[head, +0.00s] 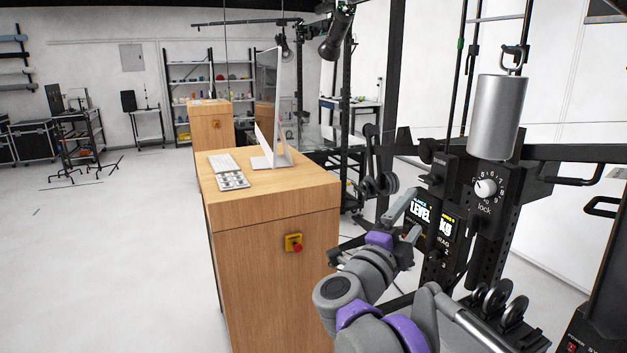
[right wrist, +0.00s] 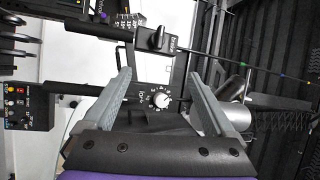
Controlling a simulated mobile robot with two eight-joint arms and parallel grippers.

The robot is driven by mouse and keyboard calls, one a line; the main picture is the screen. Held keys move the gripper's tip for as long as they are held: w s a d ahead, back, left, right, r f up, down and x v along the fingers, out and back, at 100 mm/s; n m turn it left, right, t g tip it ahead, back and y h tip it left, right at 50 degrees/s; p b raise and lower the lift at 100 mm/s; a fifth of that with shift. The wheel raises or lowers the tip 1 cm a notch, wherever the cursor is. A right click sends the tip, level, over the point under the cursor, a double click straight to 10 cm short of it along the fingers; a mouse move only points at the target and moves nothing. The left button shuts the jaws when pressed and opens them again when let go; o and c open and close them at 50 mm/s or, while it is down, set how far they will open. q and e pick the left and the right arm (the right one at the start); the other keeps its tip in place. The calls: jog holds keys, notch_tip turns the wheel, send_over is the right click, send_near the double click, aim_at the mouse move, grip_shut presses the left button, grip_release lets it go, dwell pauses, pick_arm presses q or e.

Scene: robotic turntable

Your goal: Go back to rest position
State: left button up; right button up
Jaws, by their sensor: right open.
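My right gripper (head: 407,219) is at the right of the head view, in front of the black machine (head: 437,220) with lit displays. In the right wrist view its two grey fingers (right wrist: 162,90) are wide apart with nothing held between them. A white dial (head: 485,189) marked "lock" is on the machine, and the dial (right wrist: 161,99) shows between the fingers in the right wrist view, apart from them. My left gripper is not in the head view.
A wooden cabinet (head: 268,225) with a red button (head: 294,243), a monitor and a keyboard stands left of my right arm. A silver cylinder (head: 497,117) hangs above the dial. Dark bars jut out at the right. The floor (head: 110,260) at the left is clear.

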jog(key=s+a+f+n+y, duration=0.3)
jog(key=a+f+n+y, duration=0.1)
jog(key=f+n+y, duration=0.4)
jog(key=s+a+f+n+y, duration=0.3)
jog(key=a+f+n+y, duration=0.2)
jog(key=f+n+y, duration=0.45)
jog(key=s+d+f+n+g+h, duration=0.1)
jog(key=s+d+f+n+g, duration=0.1)
jog(key=s+f, duration=0.5)
jog(key=s+d+f+n+g+h, duration=0.1)
jog(key=s+d+f+n+g, duration=0.1)
jog(key=s+f, duration=0.5)
jog(key=s+d+f+n+g+h, duration=0.2)
jog(key=s+d+f+g, duration=0.1)
jog(key=s+f+g, duration=0.3)
jog(key=shift+s+d+f+n, duration=0.25)
jog(key=shift+s+f+n, duration=0.1)
jog(key=shift+s+f, duration=0.6)
